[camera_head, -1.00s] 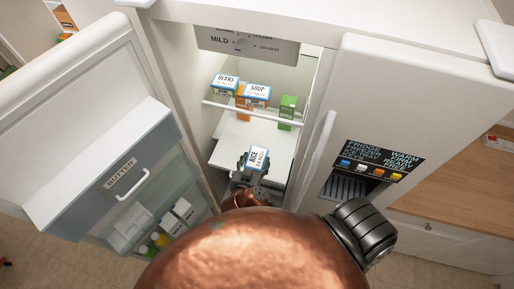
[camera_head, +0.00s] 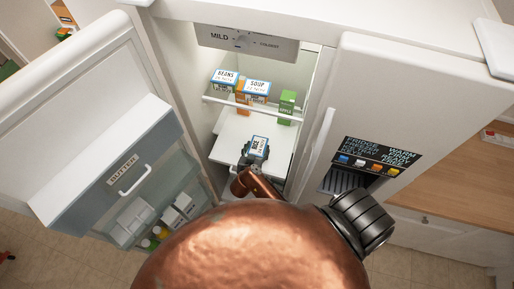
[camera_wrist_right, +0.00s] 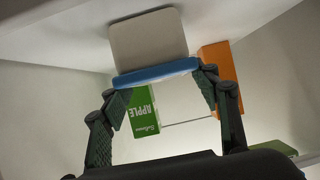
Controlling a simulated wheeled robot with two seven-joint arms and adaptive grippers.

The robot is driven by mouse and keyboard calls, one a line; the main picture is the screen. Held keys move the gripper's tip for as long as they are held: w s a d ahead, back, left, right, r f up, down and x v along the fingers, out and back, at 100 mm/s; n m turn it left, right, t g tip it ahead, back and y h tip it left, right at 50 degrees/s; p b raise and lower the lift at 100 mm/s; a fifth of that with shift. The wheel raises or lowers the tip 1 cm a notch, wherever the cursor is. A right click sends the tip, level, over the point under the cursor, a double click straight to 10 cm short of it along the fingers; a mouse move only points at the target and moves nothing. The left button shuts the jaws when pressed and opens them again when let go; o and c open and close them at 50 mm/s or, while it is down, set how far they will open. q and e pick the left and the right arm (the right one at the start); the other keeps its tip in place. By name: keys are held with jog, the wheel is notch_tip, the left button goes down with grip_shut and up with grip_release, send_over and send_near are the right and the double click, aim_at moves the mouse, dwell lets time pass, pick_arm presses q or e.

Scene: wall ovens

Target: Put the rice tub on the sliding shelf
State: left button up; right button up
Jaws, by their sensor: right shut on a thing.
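The rice tub (camera_head: 260,144), with a white label and blue edges, is inside the open fridge. In the right wrist view, the tub (camera_wrist_right: 149,38) shows a pale face and a blue rim between the fingers. My right gripper (camera_head: 253,158) is shut on it. The white sliding shelf (camera_head: 234,132) lies around and below the tub in the head view; I cannot tell whether the tub touches it. My left gripper is not in view.
A beans tub (camera_head: 225,78), a soup tub (camera_head: 257,88) and a green apple carton (camera_head: 287,104) stand on the upper shelf behind a rail. The open door with the butter bin (camera_head: 122,172) is at the left; the other door (camera_head: 390,100) is at the right.

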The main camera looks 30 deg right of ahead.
jog(key=o, duration=1.5)
jog(key=b+v, duration=0.1)
jog(key=v, duration=1.1)
